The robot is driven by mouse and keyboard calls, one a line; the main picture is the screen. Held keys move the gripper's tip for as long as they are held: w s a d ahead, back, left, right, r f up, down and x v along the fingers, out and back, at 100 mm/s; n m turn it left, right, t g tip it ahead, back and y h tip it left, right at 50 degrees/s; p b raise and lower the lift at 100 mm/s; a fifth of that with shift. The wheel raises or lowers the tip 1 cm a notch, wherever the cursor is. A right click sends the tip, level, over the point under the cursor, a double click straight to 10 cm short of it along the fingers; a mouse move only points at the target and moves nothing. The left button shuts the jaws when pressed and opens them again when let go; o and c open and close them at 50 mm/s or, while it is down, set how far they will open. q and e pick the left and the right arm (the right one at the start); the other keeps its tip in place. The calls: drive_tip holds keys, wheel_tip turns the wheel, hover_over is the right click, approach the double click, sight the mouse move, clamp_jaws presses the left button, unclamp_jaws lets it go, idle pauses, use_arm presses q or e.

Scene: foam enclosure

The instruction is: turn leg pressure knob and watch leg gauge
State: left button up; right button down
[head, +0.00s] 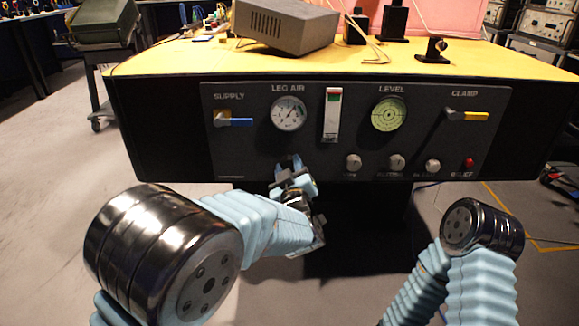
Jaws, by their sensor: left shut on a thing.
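The leg gauge (288,114), a round white dial under the label LEG AIR, is on the dark front panel (250,160). Its thin needle seems to point to the upper right, but the scale is too small to read. My left gripper (290,165) is at the lower panel edge, straight below this gauge. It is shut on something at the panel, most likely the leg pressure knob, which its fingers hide. My right arm comes in at the lower right, and its gripper is not in view.
Right of my left gripper are a first grey knob (353,162), a second (396,161) and a third (432,166), then a red button (469,163). A blue supply lever (235,122), a green level (389,114) and a yellow clamp lever (474,116) are above. A grey box (285,27) lies on the yellow top.

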use_arm(q)
drive_tip(key=shift+f+m+p, duration=0.1)
drive_tip(key=shift+m+p, duration=0.5)
drive_tip(key=shift+m, duration=1.7)
drive_tip(key=o, duration=1.1)
drive_tip(key=shift+c, duration=0.2)
drive_tip(key=s+d, duration=0.1)
drive_tip(key=s, duration=1.2)
drive_tip(key=shift+s+f+b, duration=0.4)
